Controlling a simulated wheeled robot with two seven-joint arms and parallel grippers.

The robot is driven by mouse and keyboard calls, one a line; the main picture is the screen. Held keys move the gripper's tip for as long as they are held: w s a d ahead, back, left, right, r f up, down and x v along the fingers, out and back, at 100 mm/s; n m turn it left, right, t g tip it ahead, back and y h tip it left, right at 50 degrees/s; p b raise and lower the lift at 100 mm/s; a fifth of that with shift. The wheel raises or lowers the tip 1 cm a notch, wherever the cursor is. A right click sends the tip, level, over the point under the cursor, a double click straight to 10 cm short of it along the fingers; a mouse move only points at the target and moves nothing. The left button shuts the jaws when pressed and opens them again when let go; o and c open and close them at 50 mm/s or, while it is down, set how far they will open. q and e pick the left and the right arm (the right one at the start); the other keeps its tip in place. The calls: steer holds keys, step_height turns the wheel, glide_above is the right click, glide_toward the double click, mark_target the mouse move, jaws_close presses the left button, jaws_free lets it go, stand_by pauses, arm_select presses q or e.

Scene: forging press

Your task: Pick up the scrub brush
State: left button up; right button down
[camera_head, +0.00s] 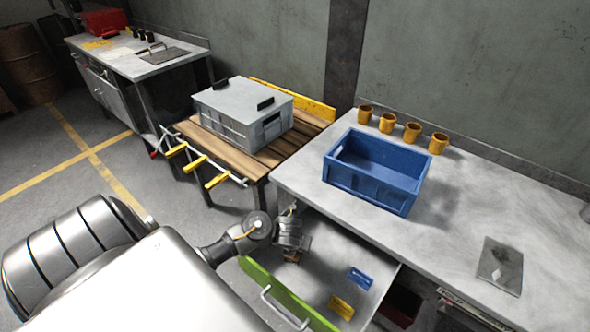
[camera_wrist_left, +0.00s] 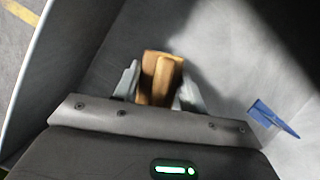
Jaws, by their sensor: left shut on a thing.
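The scrub brush (camera_wrist_left: 163,72) shows in the left wrist view as a brown wooden block with a lighter raised strip. It sits between the two grey fingers of my left gripper (camera_wrist_left: 158,84), which is shut on it. In the head view my left gripper (camera_head: 291,246) reaches down into the open drawer (camera_head: 318,262), near its left end. Only a small brown part of the brush (camera_head: 291,257) shows below the gripper there. I cannot tell whether the brush touches the drawer floor. My right gripper is not in view.
The drawer has a green front (camera_head: 283,297) and holds a blue item (camera_head: 360,278) and a yellow item (camera_head: 341,307). On the grey bench above stand a blue crate (camera_head: 372,184) and several orange cups (camera_head: 411,132). A grey box (camera_head: 230,118) stands on a wooden table.

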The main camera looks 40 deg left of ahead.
arm_select(q)
step_height(320, 180, up, 8)
steer(key=p, duration=0.5)
steer(key=shift+r, duration=0.2)
